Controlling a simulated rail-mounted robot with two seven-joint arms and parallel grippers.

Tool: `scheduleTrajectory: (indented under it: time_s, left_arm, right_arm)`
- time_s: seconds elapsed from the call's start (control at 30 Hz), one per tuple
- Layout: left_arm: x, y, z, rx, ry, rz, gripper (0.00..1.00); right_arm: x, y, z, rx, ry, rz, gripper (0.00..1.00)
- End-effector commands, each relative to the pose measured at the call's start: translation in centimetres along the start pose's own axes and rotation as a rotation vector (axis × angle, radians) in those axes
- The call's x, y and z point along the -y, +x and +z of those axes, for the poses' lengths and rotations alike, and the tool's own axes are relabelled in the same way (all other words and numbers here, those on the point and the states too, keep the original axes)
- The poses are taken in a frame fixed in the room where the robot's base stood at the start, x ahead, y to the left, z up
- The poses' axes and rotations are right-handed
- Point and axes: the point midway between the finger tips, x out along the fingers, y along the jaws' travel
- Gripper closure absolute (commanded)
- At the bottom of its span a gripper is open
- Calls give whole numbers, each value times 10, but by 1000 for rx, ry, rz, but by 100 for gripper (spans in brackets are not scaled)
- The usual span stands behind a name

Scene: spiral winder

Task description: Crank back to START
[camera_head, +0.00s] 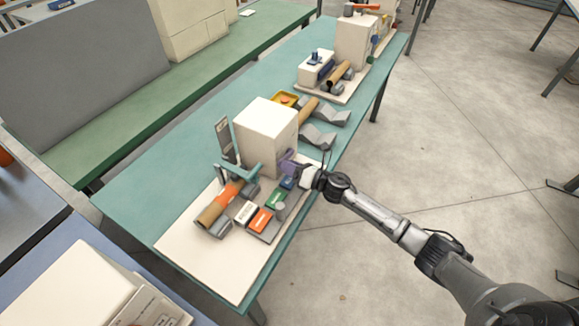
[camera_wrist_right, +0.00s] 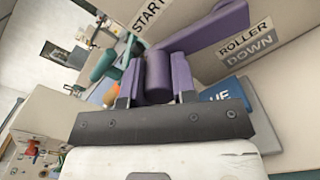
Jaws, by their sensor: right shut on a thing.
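The purple crank (camera_head: 288,164) is on the side of the cream winder box (camera_head: 265,135). In the right wrist view the purple crank arm (camera_wrist_right: 210,30) slopes down left to its round grip. My right gripper (camera_head: 303,174) is shut on that grip; in the right wrist view the fingers of my right gripper (camera_wrist_right: 157,80) stand either side of it. A START label (camera_wrist_right: 148,14) is on the panel just above the crank arm. A ROLLER DOWN label (camera_wrist_right: 245,46) is on the panel to the right. My left gripper is not in view.
The winder stands on a cream base board (camera_head: 190,250) with a brown roll (camera_head: 212,212), a teal lever (camera_head: 238,166) and green and orange button blocks. Grey angled holders (camera_head: 318,137) lie behind it on the teal table (camera_head: 150,190). Another station (camera_head: 318,70) stands farther back.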

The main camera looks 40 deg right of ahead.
Motion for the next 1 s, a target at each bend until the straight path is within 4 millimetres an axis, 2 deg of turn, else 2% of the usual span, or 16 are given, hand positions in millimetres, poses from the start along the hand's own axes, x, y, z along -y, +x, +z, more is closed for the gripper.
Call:
scheduleTrajectory:
  time_s: [0.03, 0.17, 0.8, 0.83, 1.0]
  left_arm:
    - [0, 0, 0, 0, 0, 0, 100]
    - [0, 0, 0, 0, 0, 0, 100]
    - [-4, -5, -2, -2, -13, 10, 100]
    - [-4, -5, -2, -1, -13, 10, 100]
    - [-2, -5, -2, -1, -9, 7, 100]
  right_arm:
    - [0, 0, 0, 0, 0, 1, 87]
    - [-1, 0, 0, 0, 0, 2, 100]
    - [-2, 0, 5, 1, 72, 2, 100]
    - [-2, 0, 5, 1, 72, 2, 73]
    - [-2, 0, 5, 1, 72, 2, 56]
